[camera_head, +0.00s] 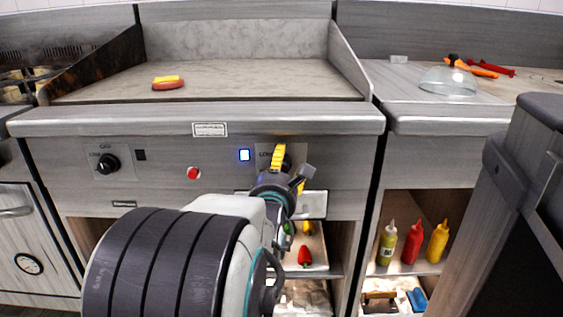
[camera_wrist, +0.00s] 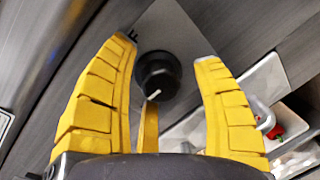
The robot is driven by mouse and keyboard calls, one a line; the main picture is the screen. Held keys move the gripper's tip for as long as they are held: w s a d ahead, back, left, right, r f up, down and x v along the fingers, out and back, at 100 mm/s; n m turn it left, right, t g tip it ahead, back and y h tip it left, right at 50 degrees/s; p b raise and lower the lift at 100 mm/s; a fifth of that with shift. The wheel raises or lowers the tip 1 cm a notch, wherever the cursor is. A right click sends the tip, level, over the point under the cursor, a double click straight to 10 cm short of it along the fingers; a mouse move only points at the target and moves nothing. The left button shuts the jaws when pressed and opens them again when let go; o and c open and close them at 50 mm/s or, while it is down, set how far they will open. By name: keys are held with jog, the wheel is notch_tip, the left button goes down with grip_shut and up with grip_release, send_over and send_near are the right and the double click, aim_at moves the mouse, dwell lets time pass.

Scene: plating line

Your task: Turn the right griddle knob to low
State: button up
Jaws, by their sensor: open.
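The right griddle knob (camera_wrist: 158,76) is black and round, with a pale pointer mark, on a grey plate in the wrist view. In the head view my gripper (camera_head: 289,170) is in front of it and hides most of it. A "LOW" label shows just left of it there. My gripper (camera_wrist: 168,52) is open, with its yellow fingers spread to either side of the knob in the wrist view. I cannot tell whether any finger touches the knob. The left griddle knob (camera_head: 107,163) is black and stands clear of my arm.
A blue light (camera_head: 244,155) is lit left of the right knob, and a red button or lamp (camera_head: 193,173) is farther left. A patty with cheese (camera_head: 168,83) lies on the griddle. Below are shelves with peppers (camera_head: 305,256) and sauce bottles (camera_head: 412,242). A glass dome (camera_head: 448,81) stands at right.

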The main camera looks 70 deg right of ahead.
jog(key=shift+d, duration=0.15)
jog(key=shift+r, duration=0.2)
jog(key=c, duration=1.2)
